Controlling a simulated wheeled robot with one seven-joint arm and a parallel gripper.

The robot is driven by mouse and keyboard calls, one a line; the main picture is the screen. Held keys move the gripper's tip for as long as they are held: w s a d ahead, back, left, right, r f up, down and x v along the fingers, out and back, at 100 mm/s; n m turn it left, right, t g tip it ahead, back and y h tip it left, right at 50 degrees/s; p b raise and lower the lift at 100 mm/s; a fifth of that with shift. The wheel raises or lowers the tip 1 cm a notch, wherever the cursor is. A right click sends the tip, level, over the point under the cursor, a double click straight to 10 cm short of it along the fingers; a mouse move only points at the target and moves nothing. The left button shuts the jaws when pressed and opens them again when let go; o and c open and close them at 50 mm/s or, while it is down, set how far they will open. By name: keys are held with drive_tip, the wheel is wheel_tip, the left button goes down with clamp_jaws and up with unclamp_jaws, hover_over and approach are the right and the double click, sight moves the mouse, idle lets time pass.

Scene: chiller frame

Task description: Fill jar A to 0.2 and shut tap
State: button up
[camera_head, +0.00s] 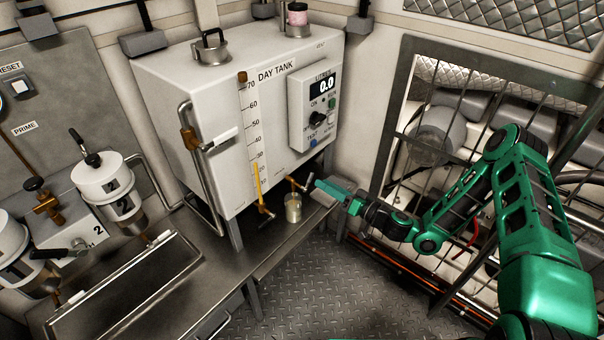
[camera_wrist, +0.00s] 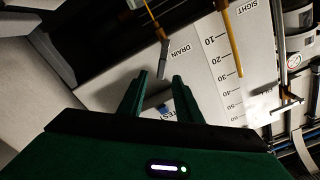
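The white day tank (camera_head: 190,90) stands on a steel bench. A brass drain tap (camera_head: 293,181) sticks out under its front, and its grey lever (camera_wrist: 163,60) shows beside the word DRAIN in the wrist view. A small pale metal jar (camera_head: 293,207) stands on the bench below the tap; no letter is readable on it. My gripper (camera_head: 317,187) is right of the tap and above the jar. In the wrist view its fingers (camera_wrist: 158,78) are apart and empty, with the lever just ahead of the gap.
A sight gauge (camera_head: 258,180) with a yellow column stands left of the drain tap. A barred guard (camera_head: 390,150) is at right. The chequered floor (camera_head: 330,290) is clear.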

sight(308, 182)
drive_tip(key=x, duration=1)
drive_tip(key=shift+w+a, duration=0.2)
drive_tip(key=shift+a, duration=0.05)
clamp_jaws()
